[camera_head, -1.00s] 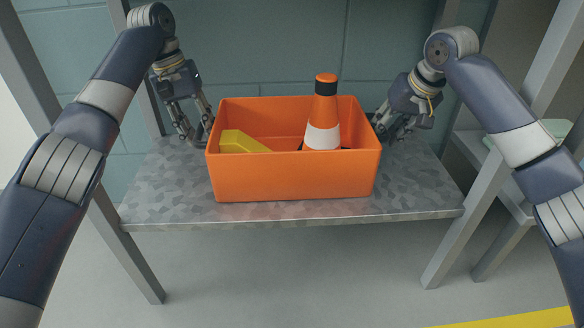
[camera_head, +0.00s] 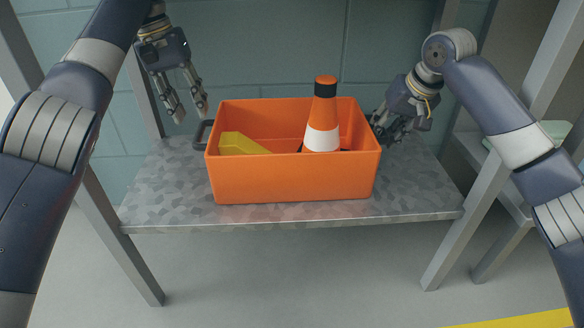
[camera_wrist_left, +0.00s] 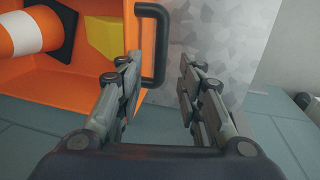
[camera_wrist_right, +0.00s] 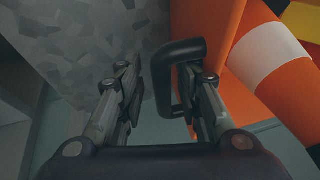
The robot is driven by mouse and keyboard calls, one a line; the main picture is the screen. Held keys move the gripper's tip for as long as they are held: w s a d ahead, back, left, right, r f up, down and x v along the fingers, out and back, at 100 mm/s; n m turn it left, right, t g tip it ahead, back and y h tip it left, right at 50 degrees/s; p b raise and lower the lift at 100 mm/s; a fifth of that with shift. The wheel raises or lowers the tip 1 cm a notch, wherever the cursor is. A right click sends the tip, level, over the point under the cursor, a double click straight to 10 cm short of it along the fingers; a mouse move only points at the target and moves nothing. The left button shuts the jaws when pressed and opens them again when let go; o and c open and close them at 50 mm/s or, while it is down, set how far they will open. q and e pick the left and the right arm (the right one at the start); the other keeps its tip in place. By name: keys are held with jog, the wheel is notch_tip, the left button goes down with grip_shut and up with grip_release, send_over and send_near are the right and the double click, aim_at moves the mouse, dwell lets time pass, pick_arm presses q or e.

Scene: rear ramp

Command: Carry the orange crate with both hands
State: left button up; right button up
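The orange crate (camera_head: 290,178) sits upright on the grey metal shelf. It holds an orange-and-white cone (camera_head: 322,125) with a black top and a yellow block (camera_head: 240,144). My left gripper (camera_head: 188,112) is open and empty, raised above and slightly left of the crate's dark left handle (camera_head: 203,133). In the left wrist view, that handle (camera_wrist_left: 158,45) appears between the spread fingers, beyond them. My right gripper (camera_head: 386,136) is low at the crate's right side. In the right wrist view, its fingers (camera_wrist_right: 160,95) are apart, with the right handle's bar (camera_wrist_right: 162,82) between them.
The metal shelf (camera_head: 420,195) has bare room on both sides of the crate and a front edge close to it. Grey posts (camera_head: 463,220) stand at the sides. A tiled wall (camera_head: 280,50) is behind. A lower side shelf (camera_head: 500,170) stands at the right.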

jog(key=shift+r, duration=0.2)
pick_arm(q)
jog(key=shift+a+r, duration=0.2)
jog(key=shift+r, duration=0.35)
pick_arm(e)
jog(key=v, duration=1.1)
jog(key=shift+s+r, duration=0.2)
jog(key=shift+r, duration=0.05)
jog(key=shift+d, duration=0.1)
